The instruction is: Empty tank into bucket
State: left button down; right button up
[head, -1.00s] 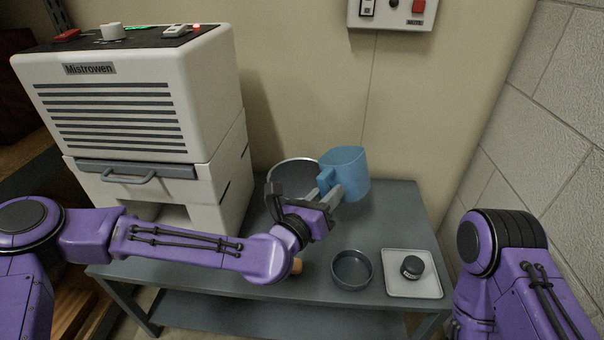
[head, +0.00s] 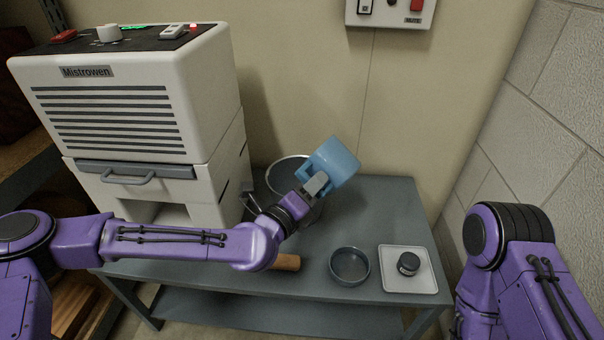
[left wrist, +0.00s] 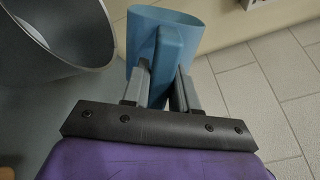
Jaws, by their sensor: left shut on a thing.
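The blue tank (head: 335,163) is held up by my left gripper (head: 318,184), at the right of the bucket. It is tilted, leaning toward the left. In the left wrist view the gripper (left wrist: 160,88) is shut on the tank's handle, and the open top of the tank (left wrist: 148,40) shows. The grey metal bucket (head: 283,172) stands on the bench behind my left wrist, which hides part of it; its rim and inside show in the left wrist view (left wrist: 85,68). Whether any liquid is in either cannot be seen. My right gripper is out of view.
A white Mistrowen machine (head: 120,125) with a drawer handle stands at the left. A round grey dish (head: 350,279) and a white tray (head: 425,285) with a dark knob-like jar (head: 408,264) lie at the front right. A brown cylinder (head: 287,262) lies near my left forearm.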

pick_arm(q)
jog(key=shift+w+a+f+n, duration=0.1)
jog(key=shift+f+n, duration=0.1)
jog(key=shift+n, duration=0.5)
jog(key=shift+w+a+f+n, duration=0.1)
jog(key=shift+f+n, duration=0.1)
jog(key=shift+n, duration=0.5)
jog(key=shift+w+a+r+n+p, duration=0.1)
jog(key=shift+a+r+n+p, duration=0.15)
jog(key=shift+p, duration=0.2)
jog(key=shift+w+a, duration=0.1)
jog(key=shift+a, duration=0.05)
jog(key=shift+w+a+r+n+p, duration=0.25)
jog(key=shift+a+n+p, duration=0.25)
jog(key=shift+n, duration=0.15)
jog(key=shift+f+b, duration=0.45)
jog(key=shift+b, duration=0.6)
jog(key=shift+w+r+n, duration=0.1)
jog(key=shift+r+n, duration=0.15)
jog(key=shift+n, duration=0.05)
jog(key=shift+a+f+b, duration=0.1)
jog(key=shift+b, duration=0.3)
